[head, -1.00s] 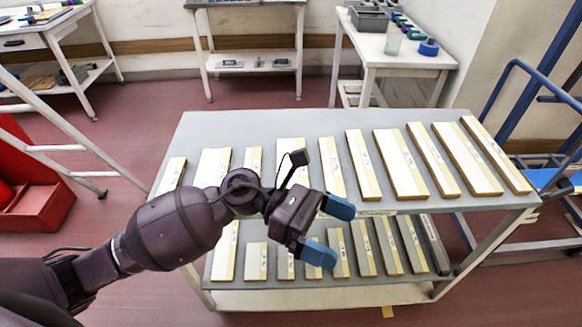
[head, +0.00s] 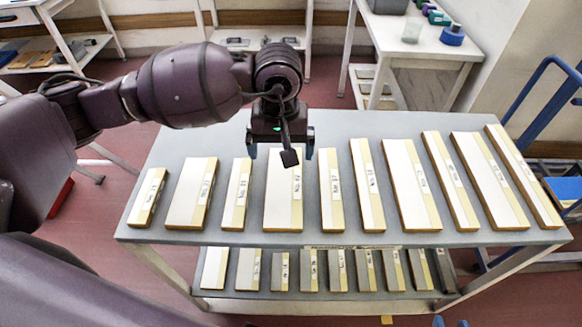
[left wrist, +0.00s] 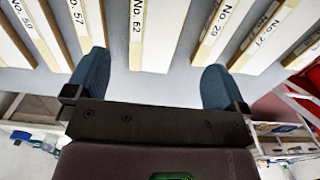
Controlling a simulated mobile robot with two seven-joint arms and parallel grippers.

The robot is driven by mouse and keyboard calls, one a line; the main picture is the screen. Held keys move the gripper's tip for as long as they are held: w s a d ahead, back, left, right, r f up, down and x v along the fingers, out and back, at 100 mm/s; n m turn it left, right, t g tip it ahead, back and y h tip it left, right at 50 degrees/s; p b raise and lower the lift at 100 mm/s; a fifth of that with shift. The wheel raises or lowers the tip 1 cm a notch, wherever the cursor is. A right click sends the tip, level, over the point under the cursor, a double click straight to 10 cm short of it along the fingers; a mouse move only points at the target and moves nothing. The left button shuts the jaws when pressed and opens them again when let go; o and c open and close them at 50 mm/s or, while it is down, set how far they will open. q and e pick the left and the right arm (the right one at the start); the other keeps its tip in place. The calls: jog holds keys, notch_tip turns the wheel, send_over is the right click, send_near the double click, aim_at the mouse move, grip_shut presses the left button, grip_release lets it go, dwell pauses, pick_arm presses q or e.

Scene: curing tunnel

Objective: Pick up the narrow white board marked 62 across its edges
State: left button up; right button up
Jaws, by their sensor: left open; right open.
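The white board marked 62 (head: 281,195) lies on the upper shelf, wider than the boards beside it, with a yellowish strip along one side. In the left wrist view, its label reads No. 62 (left wrist: 150,50). My left gripper (head: 281,153) is open and empty at the board's far end, pointing down. In the left wrist view, its blue fingers (left wrist: 152,82) stand apart on either side of the board; their height above it is unclear. Of my right gripper (head: 449,322), only blue fingertips show at the bottom edge of the head view.
Boards marked 57 (left wrist: 90,22) and 29 (left wrist: 214,28) lie close on either side. The grey upper shelf (head: 345,130) is bare along its far edge. Several boards lie on the lower shelf (head: 232,283). A blue trolley frame (head: 545,100) stands at right.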

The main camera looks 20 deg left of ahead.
pick_arm(q)
send_over(284, 184)
jog(key=f, duration=0.4)
jog(key=shift+a+f, duration=0.2)
jog(key=shift+f, duration=0.2)
jog(key=shift+d+f, duration=0.2)
jog(key=shift+f, duration=2.75)
jog(key=c, duration=0.8)
jog(key=shift+r, duration=0.15)
